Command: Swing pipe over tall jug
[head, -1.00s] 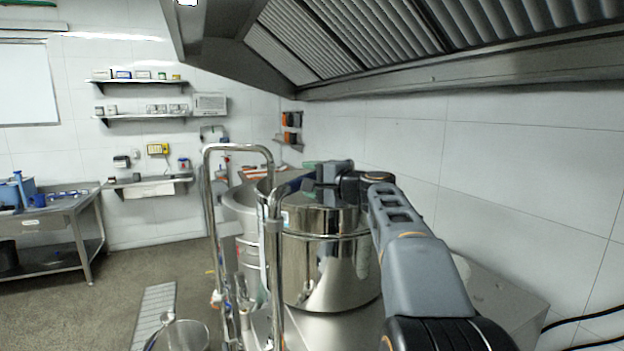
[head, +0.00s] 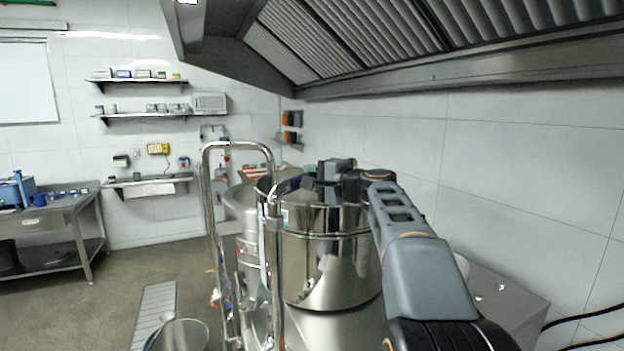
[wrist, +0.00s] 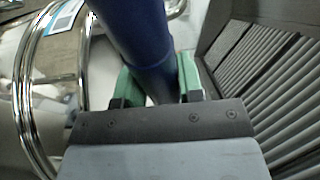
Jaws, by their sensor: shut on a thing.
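My gripper (head: 326,178) is above the rim of the polished steel drum in the head view. In the wrist view, the green fingertips of my gripper (wrist: 155,85) are shut on a dark blue tube (wrist: 138,38), one on each side of it. The tube appears to be the pipe; its far end is hidden. A round metal vessel (head: 182,336), perhaps the tall jug, is low on the left in the head view, cut off by the bottom edge. It is well apart from my gripper.
The steel drum (head: 330,268) stands beneath my gripper. A bent chrome rail (head: 212,210) rises at its left. A ventilation hood (head: 480,70) hangs above, and a white wall is close on the right. A steel table (head: 65,205) stands far left, with open floor before it.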

